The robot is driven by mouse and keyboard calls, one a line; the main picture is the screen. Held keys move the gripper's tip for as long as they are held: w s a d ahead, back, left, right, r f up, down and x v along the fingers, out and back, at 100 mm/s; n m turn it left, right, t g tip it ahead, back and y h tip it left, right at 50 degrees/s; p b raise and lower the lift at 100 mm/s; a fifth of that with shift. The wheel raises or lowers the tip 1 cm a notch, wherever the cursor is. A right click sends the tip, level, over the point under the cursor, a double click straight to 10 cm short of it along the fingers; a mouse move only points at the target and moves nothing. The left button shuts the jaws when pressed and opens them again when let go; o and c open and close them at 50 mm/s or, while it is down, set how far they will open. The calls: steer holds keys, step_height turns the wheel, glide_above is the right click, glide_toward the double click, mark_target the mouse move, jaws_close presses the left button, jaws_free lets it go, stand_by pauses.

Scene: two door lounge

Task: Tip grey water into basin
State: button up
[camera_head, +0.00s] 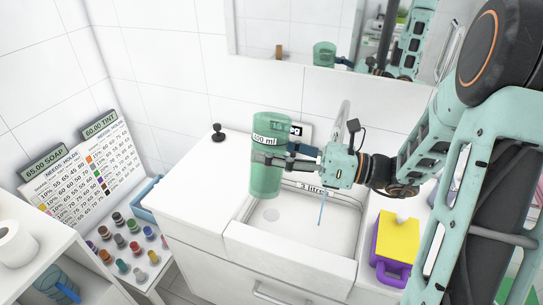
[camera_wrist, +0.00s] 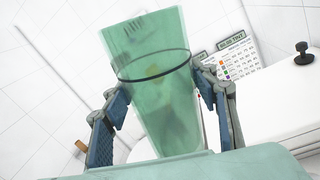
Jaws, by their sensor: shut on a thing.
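A green translucent cylinder (camera_head: 266,170) with a white label reading "400 ml", or a similar figure, is held by my gripper (camera_head: 268,160) over the left part of the basin. My gripper is shut around its side. The cylinder looks close to upright in the head view. In the wrist view the green cylinder (camera_wrist: 155,85) fills the middle, with a dark ring round it and a finger pad on each side. I cannot make out any grey water.
A purple and yellow container (camera_head: 398,240) stands on the counter right of the basin. A black stopper-like knob (camera_head: 218,133) stands on the counter at left. Several small coloured jars (camera_head: 122,245) sit on a lower shelf at left. A mirror (camera_head: 335,45) hangs behind.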

steer(key=f+n+b, duration=0.1)
steer(key=b, duration=0.1)
steer(key=f+n+b, duration=0.1)
steer(key=b, duration=0.1)
steer(key=shift+s+a, duration=0.15)
steer(key=shift+s, duration=0.25)
steer(key=shift+s+f+n+h+b, duration=0.2)
steer(key=shift+n+h+b, duration=0.1)
steer(key=shift+n+b, duration=0.5)
steer(key=shift+w, duration=0.25)
steer(key=w+d+f+m+t+h+p, duration=0.1)
steer(key=w+d+f+m+t+p, duration=0.1)
steer(key=d+f+p, duration=0.3)
steer(key=w+d+f+m+t+h+p, duration=0.2)
steer(key=w+d+f+t+p, duration=0.2)
steer(key=d, duration=0.6)
steer(key=f+p, duration=0.1)
steer(key=p, duration=0.1)
steer(key=shift+d+m+p, duration=0.3)
steer(key=shift+d+p, duration=0.05)
